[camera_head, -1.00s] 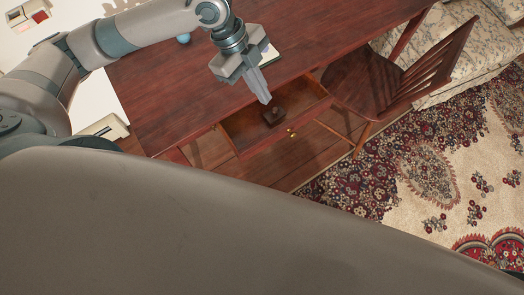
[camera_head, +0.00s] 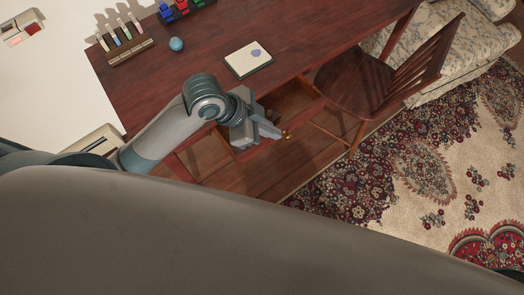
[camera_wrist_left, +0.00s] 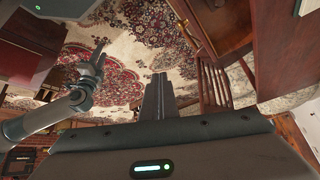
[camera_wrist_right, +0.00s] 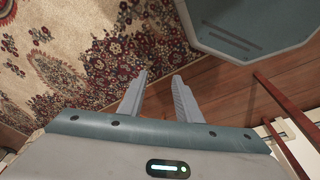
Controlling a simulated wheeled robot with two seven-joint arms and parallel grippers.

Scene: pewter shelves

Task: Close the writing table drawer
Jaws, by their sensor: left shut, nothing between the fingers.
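The writing table (camera_head: 200,70) is dark red-brown wood. Its drawer (camera_head: 298,101) stands pulled out on the near side, with a brass knob (camera_head: 287,135) on its front. A small dark object lies inside, mostly hidden by my gripper. My left gripper (camera_head: 276,132) is shut and empty, and overlaps the drawer's front edge in the head view; I cannot tell whether it touches. In the left wrist view its fingers (camera_wrist_left: 158,97) are together, with the drawer (camera_wrist_left: 225,22) beyond at the upper right. My right gripper (camera_wrist_right: 158,95) is open and empty above the floor.
A wooden chair (camera_head: 360,85) stands just right of the drawer. A notepad (camera_head: 248,58), a blue ball (camera_head: 176,44) and a rack of tubes (camera_head: 128,50) are on the tabletop. A patterned rug (camera_head: 410,180) covers the floor at right.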

